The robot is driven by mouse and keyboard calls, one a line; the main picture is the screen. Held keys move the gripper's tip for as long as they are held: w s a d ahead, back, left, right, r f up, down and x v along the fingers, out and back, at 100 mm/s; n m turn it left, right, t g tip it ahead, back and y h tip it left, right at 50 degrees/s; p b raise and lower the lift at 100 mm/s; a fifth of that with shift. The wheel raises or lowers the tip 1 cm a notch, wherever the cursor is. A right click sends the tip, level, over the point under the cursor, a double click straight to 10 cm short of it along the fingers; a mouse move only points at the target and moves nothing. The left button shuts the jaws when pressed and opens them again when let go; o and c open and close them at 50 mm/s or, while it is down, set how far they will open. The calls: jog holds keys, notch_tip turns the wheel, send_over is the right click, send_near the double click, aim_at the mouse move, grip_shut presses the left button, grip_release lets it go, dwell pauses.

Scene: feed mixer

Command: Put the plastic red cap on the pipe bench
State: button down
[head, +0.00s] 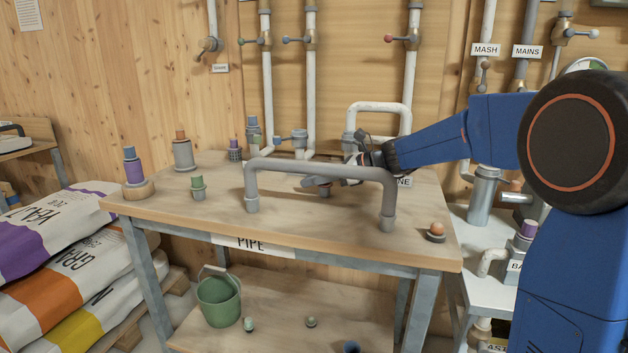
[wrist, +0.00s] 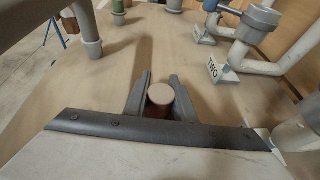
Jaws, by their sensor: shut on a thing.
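In the wrist view, my gripper (wrist: 160,98) is shut on a small round piece with a pale pinkish top and dark red sides, which looks like the red cap (wrist: 159,94). The two grey fingers lie on either side of it. In the head view, my gripper (head: 325,183) is low over the wooden pipe bench (head: 300,222), behind the grey pipe arch. The arch and fingers hide the cap there. I cannot tell whether the cap touches the bench top. The bench front carries a PIPE label (head: 252,243).
The grey pipe arch (head: 318,168) stands between the head camera and my gripper. Several capped fittings, including a purple one (head: 134,170), stand at the left. White pipes (head: 378,107) line the back.

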jog(key=c, duration=1.5)
grip_release()
jog(key=shift+f, duration=0.1)
jog(key=shift+s+d+r, duration=0.1)
jog(key=shift+d+r, duration=0.15)
jog(key=v, duration=1.1)
jog(key=shift+s+d, duration=0.15)
jog(key=shift+d, duration=0.05)
